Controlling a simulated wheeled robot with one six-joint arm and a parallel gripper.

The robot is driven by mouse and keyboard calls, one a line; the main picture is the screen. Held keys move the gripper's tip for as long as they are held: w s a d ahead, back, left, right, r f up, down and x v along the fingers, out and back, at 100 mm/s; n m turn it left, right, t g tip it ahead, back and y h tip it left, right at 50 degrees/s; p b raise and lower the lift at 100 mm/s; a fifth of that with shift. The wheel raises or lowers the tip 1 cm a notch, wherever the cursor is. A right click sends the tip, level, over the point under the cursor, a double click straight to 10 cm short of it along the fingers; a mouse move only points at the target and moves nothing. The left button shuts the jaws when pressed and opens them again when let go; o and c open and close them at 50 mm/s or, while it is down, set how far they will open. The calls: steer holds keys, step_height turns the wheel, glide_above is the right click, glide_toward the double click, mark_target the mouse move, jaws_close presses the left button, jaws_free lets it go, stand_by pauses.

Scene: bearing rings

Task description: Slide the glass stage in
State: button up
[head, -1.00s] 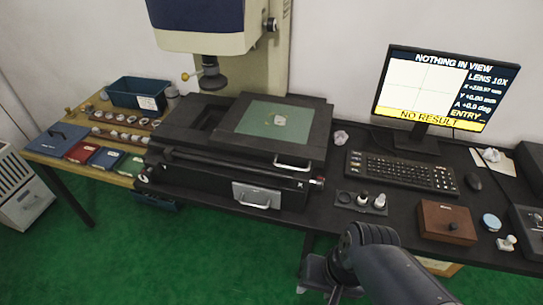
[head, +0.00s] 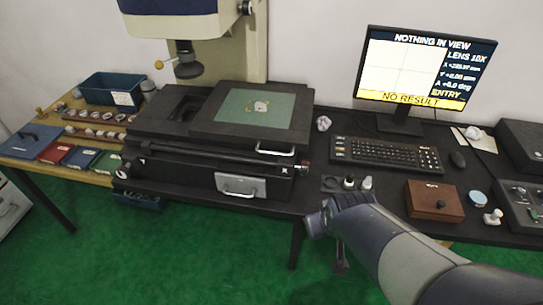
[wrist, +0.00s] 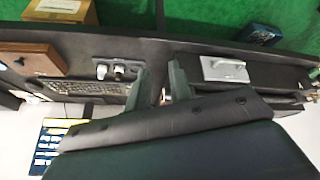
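The glass stage (head: 232,112) is a green-tinted pane in a black frame on the measuring machine. It sits to the right of the lens (head: 188,65), not under it. A small pale part (head: 261,106) lies on the glass. A silver bar handle (head: 275,150) is on the frame's front right edge. A second handle on a light plate (head: 240,187) is on the machine's front; it shows in the wrist view too (wrist: 224,69). My gripper (wrist: 160,84) has its two fingers apart with nothing between them. In the head view my arm reaches in at lower right, and the fingers are not clearly visible.
The monitor (head: 425,68) reads "NOTHING IN VIEW" and "NO RESULT". A keyboard (head: 387,155), small fittings on a dark holder (head: 331,183) and a wooden box (head: 434,199) stand right of the machine. A blue bin (head: 113,91) is at left. Green floor lies open in front.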

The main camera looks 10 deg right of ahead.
steer(key=w+d+f+n+t+b, duration=0.1)
steer(key=w+d+n+t+b, duration=0.2)
steer(key=w+n+t+b, duration=0.7)
steer(key=n+g+y, duration=0.1)
steer(key=n+y, duration=0.7)
steer(key=n, duration=0.2)
glide_toward(277, 155)
steer(key=w, duration=0.1)
steer(key=x, duration=1)
steer(key=shift+s+a+f, duration=0.1)
steer(key=shift+a, duration=0.1)
steer(key=shift+c, duration=0.4)
jaws_close()
